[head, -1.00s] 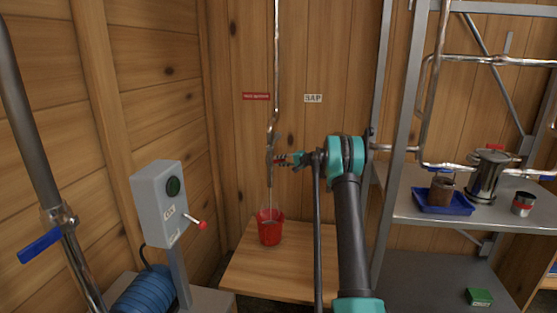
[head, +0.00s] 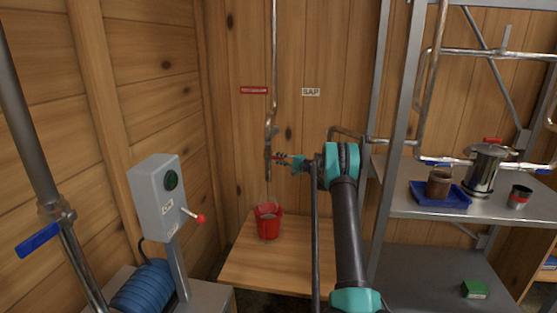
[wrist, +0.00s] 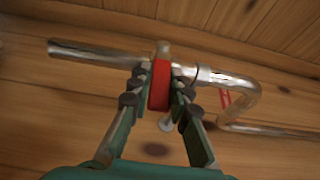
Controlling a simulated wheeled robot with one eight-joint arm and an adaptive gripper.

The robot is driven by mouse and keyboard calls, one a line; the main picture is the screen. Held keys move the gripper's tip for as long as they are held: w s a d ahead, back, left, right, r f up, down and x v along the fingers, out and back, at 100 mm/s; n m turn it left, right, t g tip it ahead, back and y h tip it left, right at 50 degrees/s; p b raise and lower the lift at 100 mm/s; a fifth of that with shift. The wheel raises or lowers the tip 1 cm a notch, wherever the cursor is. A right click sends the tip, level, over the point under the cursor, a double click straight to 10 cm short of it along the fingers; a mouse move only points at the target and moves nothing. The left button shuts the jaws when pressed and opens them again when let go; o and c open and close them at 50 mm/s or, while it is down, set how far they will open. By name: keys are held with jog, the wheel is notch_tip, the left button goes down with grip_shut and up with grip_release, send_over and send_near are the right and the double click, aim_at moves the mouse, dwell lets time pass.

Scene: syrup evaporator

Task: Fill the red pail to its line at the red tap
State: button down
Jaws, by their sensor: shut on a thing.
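The red pail (head: 268,222) stands upright on the low wooden table, below the tap pipe (head: 268,165) on the back wall. A thin pale streak of liquid runs from the spout down to the pail, and a light surface shows inside. I cannot make out the line or the level against it. My gripper (head: 286,161) is at the tap, well above the pail. In the wrist view the fingers are shut on the red tap handle (wrist: 160,86), which sits across the metal pipe (wrist: 100,56).
A grey switch box (head: 158,200) with a red-tipped lever stands left. A metal shelf (head: 480,206) at right holds a pot and a blue tray (head: 452,197). The table right of the pail is clear.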

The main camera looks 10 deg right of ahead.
jog(key=c, duration=1.4)
grip_release()
jog(key=shift+d, duration=0.1)
jog(key=v, duration=1.2)
jog(key=shift+s, duration=0.1)
